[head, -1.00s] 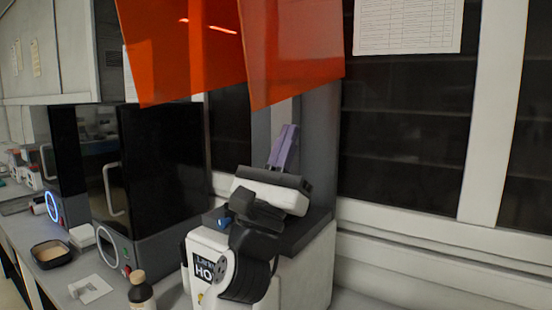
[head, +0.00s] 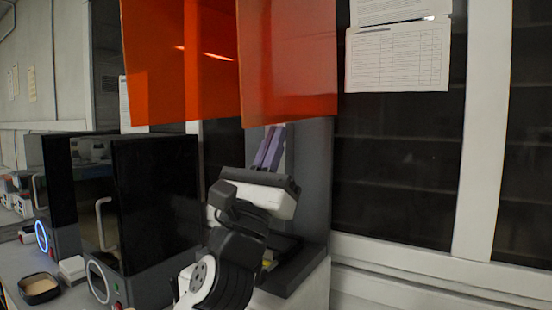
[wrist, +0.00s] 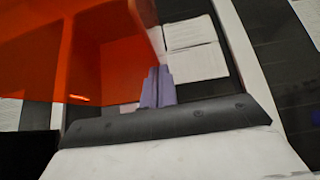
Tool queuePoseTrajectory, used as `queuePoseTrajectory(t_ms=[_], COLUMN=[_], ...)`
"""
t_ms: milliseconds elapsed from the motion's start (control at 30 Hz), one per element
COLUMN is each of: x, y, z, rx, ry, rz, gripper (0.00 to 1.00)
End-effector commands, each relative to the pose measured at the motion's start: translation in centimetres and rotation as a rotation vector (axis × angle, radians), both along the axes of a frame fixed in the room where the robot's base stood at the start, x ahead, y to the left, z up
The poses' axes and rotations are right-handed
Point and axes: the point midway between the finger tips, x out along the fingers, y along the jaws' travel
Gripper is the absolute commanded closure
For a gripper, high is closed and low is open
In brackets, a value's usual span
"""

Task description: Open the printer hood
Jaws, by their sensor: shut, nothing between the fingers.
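The printer hood is a translucent orange cover (head: 285,60) hanging raised in the upper middle of the head view. It also fills the upper left of the wrist view (wrist: 110,45). My gripper (head: 268,142) has purple fingers, pointing up from a white and black wrist just below the hood's lower edge. In the wrist view, my gripper (wrist: 157,85) is shut and empty, with the fingertips close to the orange panel. I cannot tell whether they touch it. The printer's dark grey base (head: 300,270) is below, partly hidden by my arm.
Two dark box machines (head: 155,200) with handles stand left on the bench. A dark tray (head: 40,288) and a small white box (head: 72,268) lie in front of them. A dark window with white frames (head: 478,140) and a paper sheet (head: 398,55) is on the right.

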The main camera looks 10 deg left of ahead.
Motion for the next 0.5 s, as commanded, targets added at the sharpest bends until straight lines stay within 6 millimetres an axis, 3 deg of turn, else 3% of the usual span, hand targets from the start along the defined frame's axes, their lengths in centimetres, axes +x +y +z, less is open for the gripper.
queuePoseTrajectory(t_ms=[33,200,500], x=[-0.5,-0.5,-0.6], y=[0.1,0.1,0.2], z=[1.6,3.5,4.8], rx=[0.017,0.029,0.023], ry=[0.012,0.06,0.061], rz=[0.008,0.007,0.004], gripper=[1.0,1.0,1.0])
